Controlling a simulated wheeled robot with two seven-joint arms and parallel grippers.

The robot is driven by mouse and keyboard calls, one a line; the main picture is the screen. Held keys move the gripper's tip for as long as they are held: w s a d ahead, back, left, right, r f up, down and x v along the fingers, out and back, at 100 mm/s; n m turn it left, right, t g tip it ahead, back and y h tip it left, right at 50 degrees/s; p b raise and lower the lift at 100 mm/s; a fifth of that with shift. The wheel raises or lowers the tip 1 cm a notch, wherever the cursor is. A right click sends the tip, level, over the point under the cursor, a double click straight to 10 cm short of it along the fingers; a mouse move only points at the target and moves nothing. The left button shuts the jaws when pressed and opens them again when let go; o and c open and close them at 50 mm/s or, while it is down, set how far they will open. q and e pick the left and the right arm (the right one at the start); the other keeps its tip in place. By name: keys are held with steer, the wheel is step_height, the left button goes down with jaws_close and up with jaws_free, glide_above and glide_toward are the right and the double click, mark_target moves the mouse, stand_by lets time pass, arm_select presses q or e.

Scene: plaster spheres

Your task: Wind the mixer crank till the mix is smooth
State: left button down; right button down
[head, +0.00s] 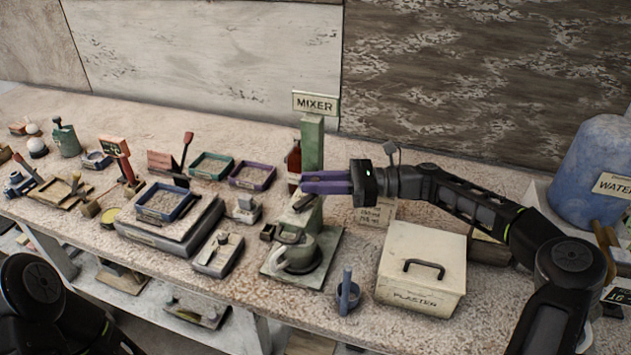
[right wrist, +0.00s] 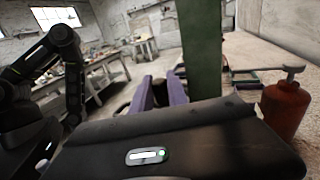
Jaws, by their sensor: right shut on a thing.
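The mixer (head: 312,143) is a green post under a MIXER sign, on a flat green base. The right wrist view shows the purple fingers (right wrist: 160,94) beside the green post (right wrist: 200,50). The mix inside the bowl cannot be made out. My left gripper is out of view; only part of that arm shows.
A red-brown bottle (head: 293,160) stands behind the post. A blue WATER container (head: 596,165) is far right.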

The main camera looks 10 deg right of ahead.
steer(key=c, duration=1.3)
jaws_free()
steer(key=shift+s+d+f+m+t, duration=0.1)
steer(key=shift+m+t, duration=0.2)
steer(key=shift+t, duration=0.2)
